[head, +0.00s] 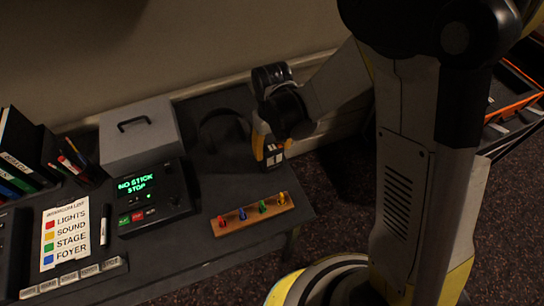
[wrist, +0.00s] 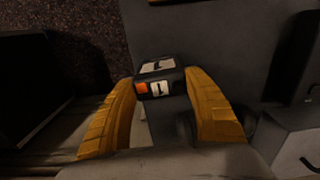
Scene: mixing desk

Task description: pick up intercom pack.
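The intercom pack (wrist: 158,80) is a small dark box with an orange patch and white labels. In the wrist view it sits between the two yellow fingers of my gripper (wrist: 162,84), which close against its left and right sides. In the head view my gripper (head: 266,143) points down near the desk's right edge, with the pack (head: 273,153) at its fingertips. The head view does not clearly show whether the pack touches the desk.
The desk (head: 215,175) holds a dark headset (head: 222,130) left of the gripper, a wooden strip with coloured pegs (head: 251,214) in front, a lit console (head: 150,197) and a grey box (head: 139,135). A wall runs behind. An orange-edged case (head: 515,105) stands at far right.

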